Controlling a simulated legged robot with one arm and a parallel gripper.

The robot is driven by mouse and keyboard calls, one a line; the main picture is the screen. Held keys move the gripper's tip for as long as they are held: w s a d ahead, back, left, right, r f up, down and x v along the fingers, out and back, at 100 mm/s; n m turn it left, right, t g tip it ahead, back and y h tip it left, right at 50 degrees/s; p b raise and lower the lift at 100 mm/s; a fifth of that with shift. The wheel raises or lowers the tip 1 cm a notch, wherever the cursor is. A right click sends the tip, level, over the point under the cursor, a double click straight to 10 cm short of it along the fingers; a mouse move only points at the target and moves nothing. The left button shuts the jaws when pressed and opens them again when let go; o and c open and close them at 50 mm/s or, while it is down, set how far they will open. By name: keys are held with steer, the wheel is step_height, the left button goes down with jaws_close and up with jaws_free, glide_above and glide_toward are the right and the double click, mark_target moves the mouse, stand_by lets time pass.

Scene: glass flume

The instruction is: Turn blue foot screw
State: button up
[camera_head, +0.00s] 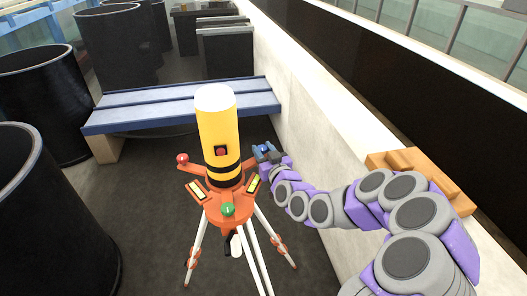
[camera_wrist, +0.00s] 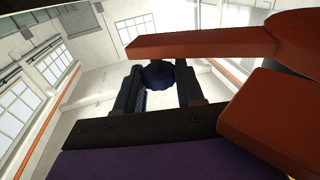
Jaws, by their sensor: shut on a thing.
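A yellow instrument (camera_head: 219,138) with a white top and black bands stands upright on an orange base (camera_head: 229,205) on a tripod. The base carries a red foot screw (camera_head: 182,158) at the left and a green foot screw (camera_head: 228,209) at the front. The blue foot screw (camera_head: 264,148) is at the right, with my gripper (camera_head: 266,152) around it. In the wrist view the dark blue screw (camera_wrist: 158,75) sits between my two fingers (camera_wrist: 160,88), which are shut on it. Orange arms of the base (camera_wrist: 205,44) partly cover the view there.
A blue bench (camera_head: 180,105) stands behind the tripod. Large black cylinders (camera_head: 45,100) stand at the left. A pale wall (camera_head: 330,120) runs along the right, with a wooden block (camera_head: 405,162) on it. Dark floor (camera_head: 145,220) left of the tripod is clear.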

stand_by(0.6)
steer(key=o, duration=1)
steer(key=shift+w+a+f, duration=0.1)
steer(key=shift+w+f, duration=0.1)
steer(key=shift+s+r, duration=0.1)
steer(key=shift+s, duration=0.05)
